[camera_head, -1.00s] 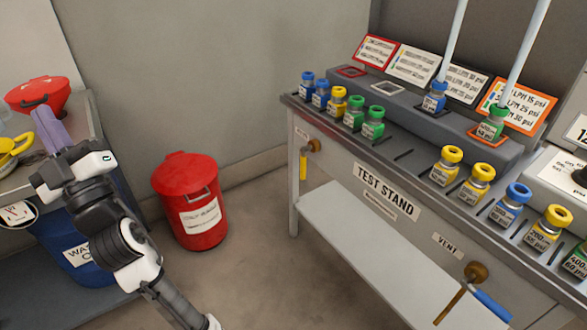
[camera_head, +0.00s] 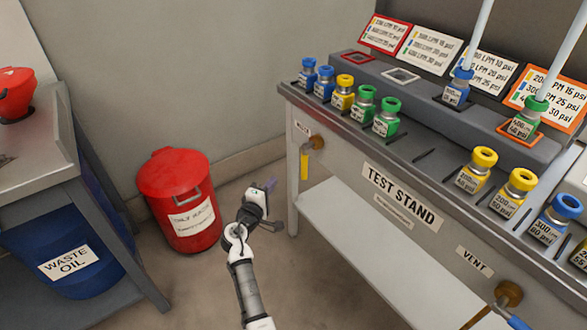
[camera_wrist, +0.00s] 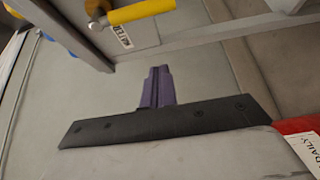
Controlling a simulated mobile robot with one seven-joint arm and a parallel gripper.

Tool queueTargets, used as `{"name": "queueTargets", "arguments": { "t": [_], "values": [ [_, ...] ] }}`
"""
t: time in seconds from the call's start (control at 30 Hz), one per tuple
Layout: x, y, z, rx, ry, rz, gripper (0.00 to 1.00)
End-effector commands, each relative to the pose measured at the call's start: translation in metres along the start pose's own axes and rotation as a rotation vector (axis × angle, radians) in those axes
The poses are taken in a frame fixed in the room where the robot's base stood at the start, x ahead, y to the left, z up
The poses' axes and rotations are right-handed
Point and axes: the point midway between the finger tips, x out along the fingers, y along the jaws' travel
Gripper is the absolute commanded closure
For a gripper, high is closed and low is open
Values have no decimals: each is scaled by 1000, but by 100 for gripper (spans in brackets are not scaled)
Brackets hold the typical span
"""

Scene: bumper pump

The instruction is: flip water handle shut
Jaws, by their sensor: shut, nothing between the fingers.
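The water handle (camera_head: 304,166) is a yellow lever on a brass valve (camera_head: 317,143) at the left end of the test stand's front. It hangs straight down in the head view. In the wrist view the yellow handle (camera_wrist: 141,12) shows at the top edge beside a partly cut label (camera_wrist: 124,36). My gripper (camera_head: 271,184) has purple fingers and is below and left of the handle, apart from it. In the wrist view the fingers of my gripper (camera_wrist: 158,72) are together, with nothing between them.
The test stand (camera_head: 350,162) has a leg and a lower shelf (camera_head: 345,235) near my gripper. A red bin (camera_head: 180,190) stands left of my arm. A second handle, blue, on the vent valve (camera_head: 508,294) is at lower right. Several coloured bottles line the stand's top.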

Motion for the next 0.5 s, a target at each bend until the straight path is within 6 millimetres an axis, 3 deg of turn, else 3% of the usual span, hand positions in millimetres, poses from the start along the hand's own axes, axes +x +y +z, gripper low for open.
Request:
{"name": "queueTargets", "arguments": {
  "t": [0.37,0.5],
  "values": [
    [2,-2,2,-7,-6,-1,100],
    [13,-1,2,-6,-6,0,100]
  ]
}}
